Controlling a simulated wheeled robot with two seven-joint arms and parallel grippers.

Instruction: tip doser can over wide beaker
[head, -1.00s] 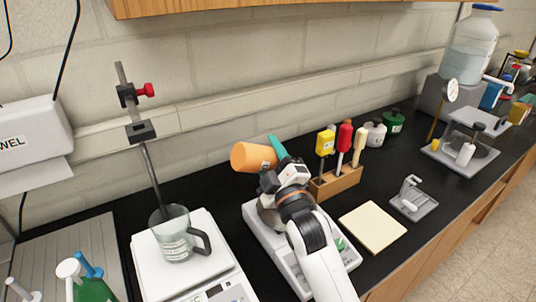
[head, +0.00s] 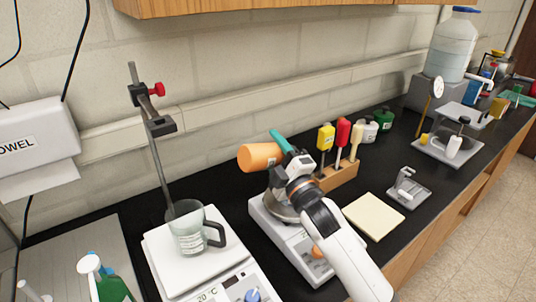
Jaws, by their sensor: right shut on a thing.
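The doser can (head: 260,157) is orange and lies tipped on its side in the air, its wide end pointing left. A teal part (head: 281,141) rises beside it at the gripper. My right gripper (head: 285,160) is shut on the doser can at its right end; the fingertips are partly hidden. The wide beaker (head: 188,238) is clear glass with a dark handle. It stands upright on a white hotplate (head: 165,268), below and left of the can. The can is apart from the beaker, not directly above it. My left gripper is not in view.
A stand rod (head: 158,165) with a red-knobbed clamp leans into the beaker. A scale (head: 300,255) stands under my right arm. A wooden rack (head: 340,178) with coloured tools, a cream pad (head: 374,217) and a grey holder (head: 408,192) are to the right.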

